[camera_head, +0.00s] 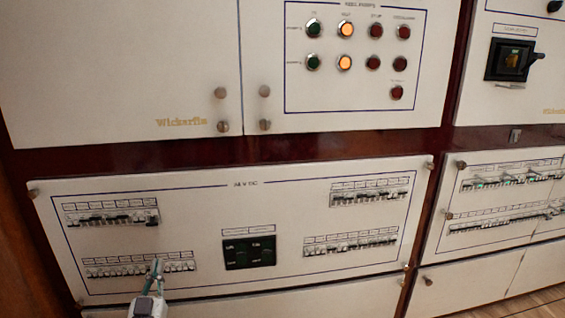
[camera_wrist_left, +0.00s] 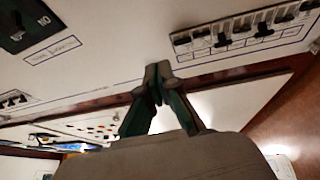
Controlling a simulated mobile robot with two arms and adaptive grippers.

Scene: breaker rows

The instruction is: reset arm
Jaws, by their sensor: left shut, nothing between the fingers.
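My left gripper (camera_head: 156,268) comes in from the bottom of the head view, in front of the lower left breaker row (camera_head: 110,268) on the white breaker panel (camera_head: 200,210). Its fingers are together with nothing between them. In the left wrist view the shut fingers (camera_wrist_left: 158,75) point toward the white panel face. A breaker row (camera_wrist_left: 245,32) shows right of the fingertips there. I cannot tell whether the fingertips touch the panel. My right gripper is not in view.
The panel also carries an upper left row (camera_head: 110,216), two right rows and a dark green display (camera_head: 249,252). Above are buttons and lamps (camera_head: 345,62) and cabinet knobs (camera_head: 221,93). A black rotary switch (camera_head: 512,60) is at upper right. Another breaker panel (camera_head: 500,205) stands at right.

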